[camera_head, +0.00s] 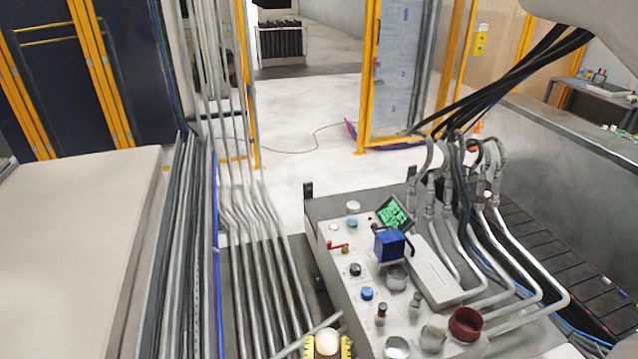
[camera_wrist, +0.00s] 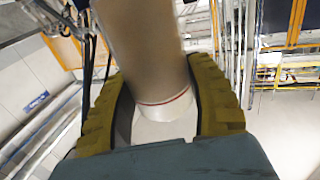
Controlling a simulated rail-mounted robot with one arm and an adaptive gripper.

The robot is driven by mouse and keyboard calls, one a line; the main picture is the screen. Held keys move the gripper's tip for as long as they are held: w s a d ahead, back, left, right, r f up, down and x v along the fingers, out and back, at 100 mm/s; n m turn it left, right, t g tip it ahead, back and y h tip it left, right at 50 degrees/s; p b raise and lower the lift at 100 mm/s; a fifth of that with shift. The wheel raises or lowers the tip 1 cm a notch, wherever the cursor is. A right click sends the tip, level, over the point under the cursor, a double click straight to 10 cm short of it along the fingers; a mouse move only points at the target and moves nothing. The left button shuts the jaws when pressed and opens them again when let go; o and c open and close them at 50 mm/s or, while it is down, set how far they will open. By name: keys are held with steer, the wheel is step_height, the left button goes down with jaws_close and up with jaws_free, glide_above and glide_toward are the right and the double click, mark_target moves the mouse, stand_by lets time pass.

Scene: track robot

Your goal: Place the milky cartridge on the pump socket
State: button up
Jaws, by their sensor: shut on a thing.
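My gripper (camera_head: 328,346) shows at the bottom edge of the head view, its yellow pads on either side of a pale round top, the milky cartridge (camera_head: 327,341). In the wrist view my gripper (camera_wrist: 158,90) is shut on this cylinder (camera_wrist: 148,45); it looks tan there, with a white end and a thin red line. The gripper is at the lower left of the grey panel, apart from most of its fittings. A grey round fitting (camera_head: 397,348) stands to the right and another (camera_head: 396,277) below a blue block. I cannot tell which fitting is the pump socket.
The panel (camera_head: 327,232) carries several knobs, a blue block (camera_head: 389,246), a green-lit screen (camera_head: 393,212), a white box (camera_head: 434,272) and a dark red cup (camera_head: 466,324). Pipes and black hoses crowd its right side. Upright pipes (camera_head: 255,260) stand left. Open floor (camera_head: 300,130) lies behind.

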mark_target(319, 345)
steer(key=shift+s+a+r+y, duration=0.15)
steer(key=shift+s+a+r, duration=0.15)
steer(key=shift+s+a, duration=0.2)
steer(key=shift+s+a+r+y, duration=0.15)
steer(key=shift+s+a+r, duration=0.15)
steer(key=shift+a, duration=0.2)
steer(key=r+p, duration=0.1)
steer(key=p, duration=0.1)
steer(key=shift+d+r+p, duration=0.15)
steer(key=shift+r+p, duration=0.1)
steer(key=shift+p, duration=0.05)
steer(key=r+p, duration=0.1)
steer(key=p, duration=0.2)
steer(key=r+p, duration=0.2)
steer(key=p, duration=0.1)
steer(key=r+p, duration=0.2)
steer(key=p, duration=0.1)
steer(key=shift+s+d+r, duration=0.1)
steer(key=shift+s+r, duration=0.15)
step_height(319, 345, up, 8)
steer(key=s+p, duration=0.2)
steer(key=p, duration=1.3)
steer(key=shift+f, duration=0.1)
